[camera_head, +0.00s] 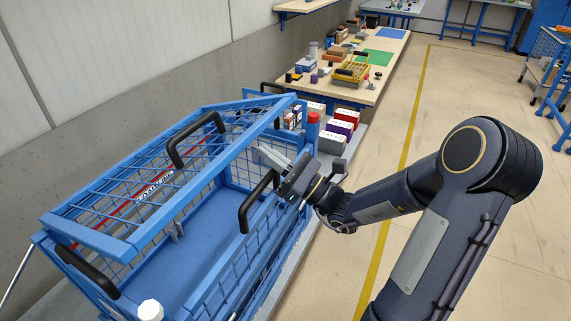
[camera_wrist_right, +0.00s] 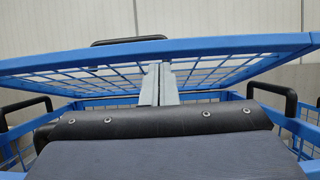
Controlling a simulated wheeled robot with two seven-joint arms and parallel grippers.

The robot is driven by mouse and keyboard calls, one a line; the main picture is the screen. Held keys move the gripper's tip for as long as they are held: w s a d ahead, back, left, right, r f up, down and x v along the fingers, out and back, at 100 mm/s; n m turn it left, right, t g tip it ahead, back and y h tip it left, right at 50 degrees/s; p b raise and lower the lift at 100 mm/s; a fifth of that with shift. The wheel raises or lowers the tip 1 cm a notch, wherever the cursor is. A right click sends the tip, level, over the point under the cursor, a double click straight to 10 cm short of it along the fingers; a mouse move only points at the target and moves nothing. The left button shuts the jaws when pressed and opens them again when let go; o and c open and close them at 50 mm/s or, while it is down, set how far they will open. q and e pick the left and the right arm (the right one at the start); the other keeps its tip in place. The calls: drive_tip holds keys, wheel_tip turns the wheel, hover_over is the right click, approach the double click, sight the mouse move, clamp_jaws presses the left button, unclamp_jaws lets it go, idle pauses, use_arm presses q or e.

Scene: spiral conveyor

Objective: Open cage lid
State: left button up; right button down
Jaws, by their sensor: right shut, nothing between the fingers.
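The blue wire cage (camera_head: 250,262) stands at the left in the head view. Its mesh lid (camera_head: 108,244) is tilted, with its front edge raised above the cage walls and a gap below it. A black handle (camera_head: 193,140) is fixed to the lid. The lid's underside mesh and front bar (camera_wrist_right: 225,46) also show in the wrist view. My right gripper (camera_head: 262,153) is shut and empty, at the front side of the cage by the raised lid edge. Its fingers (camera_wrist_right: 158,82) point up just under the front bar; I cannot tell whether they touch it. My left gripper is out of view.
A black handle (camera_head: 256,203) stands on the cage's front wall, close below my right gripper. A red-topped post (camera_head: 313,128) and several boxes (camera_head: 338,134) lie just beyond. A workbench (camera_head: 365,91) with parts stands behind.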

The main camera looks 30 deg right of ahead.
drive_tip(key=shift+w+a+r, duration=0.3)
drive_tip(key=shift+w, duration=0.2)
drive_tip(key=shift+r, duration=0.1)
